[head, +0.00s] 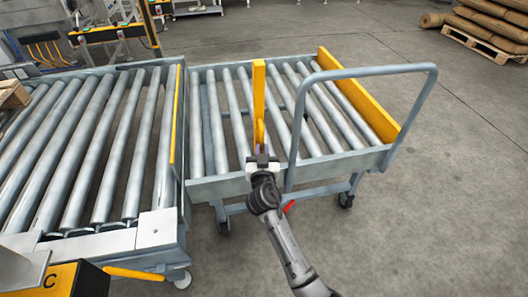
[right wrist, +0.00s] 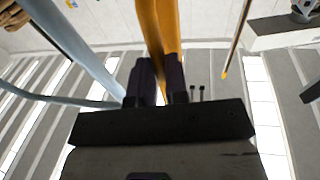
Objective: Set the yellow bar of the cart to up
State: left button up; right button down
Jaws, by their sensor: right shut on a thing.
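The cart (head: 225,187) is a grey roller frame on castors with a tall tube handle. Its yellow bar (head: 258,90) shows as a narrow strip above the rollers, left of the tube handle; I cannot tell its exact tilt. My right gripper (head: 262,160) is at the near end of this bar, by the cart's near rail. In the right wrist view, the fingers of my right gripper (right wrist: 160,80) are closed on the yellow bar (right wrist: 158,25), which runs up from between them. My left gripper is not in view.
The tube handle (head: 434,100) stands close to the right of my arm. A fixed-looking yellow side board (head: 360,95) edges the cart's right. A roller conveyor (head: 90,140) is beside the cart on the left. Floor is clear right of the cart.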

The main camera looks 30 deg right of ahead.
jog(key=shift+f, duration=0.15)
jog(key=c, duration=1.1)
grip_release()
jog(key=shift+s+a, duration=0.2)
jog(key=shift+s, duration=0.1)
jog(key=p+v, duration=0.1)
jog(key=v, duration=0.5)
jog(key=shift+s+a, duration=0.15)
jog(key=shift+s, duration=0.2)
